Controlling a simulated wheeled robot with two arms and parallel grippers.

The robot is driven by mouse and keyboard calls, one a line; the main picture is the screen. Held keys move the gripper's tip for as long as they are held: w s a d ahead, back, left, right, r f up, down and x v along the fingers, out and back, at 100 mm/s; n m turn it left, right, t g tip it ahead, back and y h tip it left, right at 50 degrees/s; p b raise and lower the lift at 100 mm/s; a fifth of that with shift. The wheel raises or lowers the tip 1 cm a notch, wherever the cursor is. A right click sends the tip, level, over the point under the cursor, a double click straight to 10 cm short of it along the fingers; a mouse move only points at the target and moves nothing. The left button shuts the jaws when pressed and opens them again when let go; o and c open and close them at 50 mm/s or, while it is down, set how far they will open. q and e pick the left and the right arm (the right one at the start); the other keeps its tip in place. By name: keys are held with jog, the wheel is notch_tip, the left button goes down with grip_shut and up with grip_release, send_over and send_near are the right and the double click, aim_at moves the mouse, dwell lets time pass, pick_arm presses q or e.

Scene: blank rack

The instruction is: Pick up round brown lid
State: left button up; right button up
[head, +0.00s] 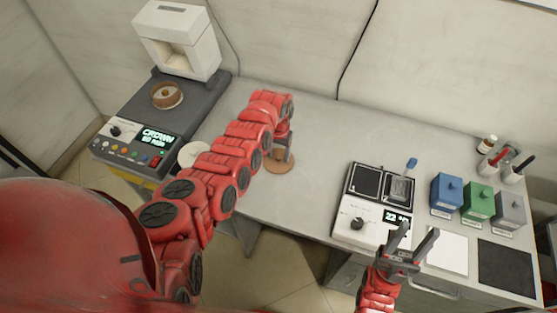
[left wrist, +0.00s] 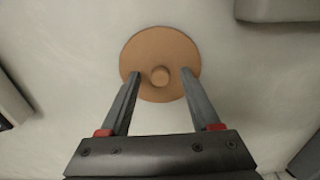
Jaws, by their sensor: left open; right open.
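The round brown lid (head: 281,167) lies flat on the grey table in the head view, partly hidden by my left gripper. In the head view my left gripper (head: 284,152) points down at the lid. My right gripper (head: 416,238) is open and empty in front of the device with two dark plates.
A grey machine with a white head (head: 180,40) and a brown ring-shaped piece (head: 167,95) stands at the left. A white disc (head: 193,154) lies near my left arm. Blue (head: 446,195), green (head: 478,203) and grey (head: 509,211) boxes stand at the right. The table behind the lid is clear.

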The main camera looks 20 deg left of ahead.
pick_arm(q)
grip_shut()
jog(key=shift+r, duration=0.1)
dwell(0.4)
